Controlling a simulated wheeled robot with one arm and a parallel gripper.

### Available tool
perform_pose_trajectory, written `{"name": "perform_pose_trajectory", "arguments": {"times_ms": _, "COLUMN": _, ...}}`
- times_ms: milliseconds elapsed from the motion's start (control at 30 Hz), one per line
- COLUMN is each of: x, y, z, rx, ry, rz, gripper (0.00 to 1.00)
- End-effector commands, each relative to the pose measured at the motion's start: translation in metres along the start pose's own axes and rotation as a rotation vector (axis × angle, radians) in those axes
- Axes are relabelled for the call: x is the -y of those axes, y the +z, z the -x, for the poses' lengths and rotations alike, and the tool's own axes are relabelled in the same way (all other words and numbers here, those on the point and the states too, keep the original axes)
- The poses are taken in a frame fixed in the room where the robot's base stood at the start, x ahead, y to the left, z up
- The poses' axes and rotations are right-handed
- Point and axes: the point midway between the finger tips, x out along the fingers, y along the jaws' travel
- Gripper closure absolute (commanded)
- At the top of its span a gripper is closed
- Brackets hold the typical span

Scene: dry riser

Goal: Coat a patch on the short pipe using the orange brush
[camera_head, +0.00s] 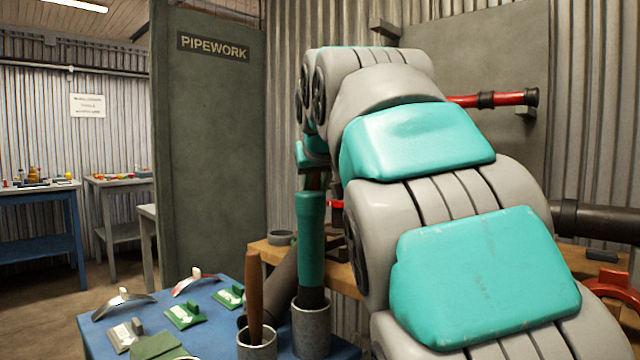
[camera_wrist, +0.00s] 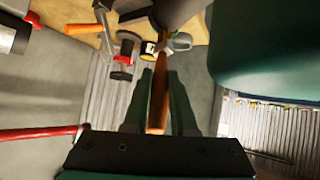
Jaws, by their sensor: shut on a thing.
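My gripper (camera_wrist: 158,75) has two dark green fingers in the wrist view. They are shut on a long orange-brown handle (camera_wrist: 159,92), seemingly the orange brush. The brush's far end is hard to make out among the items beyond. A dark rounded thing (camera_wrist: 178,12), perhaps a pipe, shows near that end; I cannot tell whether they touch. In the head view my arm hides the brush and most of the gripper. A thick dark pipe (camera_head: 597,221) lies at the right there; I cannot tell whether it is the short pipe. No coated patch is visible.
A wooden bench (camera_head: 275,254) is behind.

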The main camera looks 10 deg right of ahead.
Motion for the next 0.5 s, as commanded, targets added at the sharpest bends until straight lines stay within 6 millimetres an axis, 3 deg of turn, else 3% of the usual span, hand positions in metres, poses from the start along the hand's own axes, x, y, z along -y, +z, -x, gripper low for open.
{"name": "perform_pose_trajectory", "arguments": {"times_ms": 167, "x": -0.002, "y": 0.004, "z": 0.0, "rx": 0.008, "ry": 0.001, "rz": -0.001, "gripper": 1.0}}
{"name": "perform_pose_trajectory", "arguments": {"times_ms": 500, "x": -0.015, "y": 0.015, "z": 0.019, "rx": 0.008, "ry": 0.0, "rz": -0.002, "gripper": 1.0}}
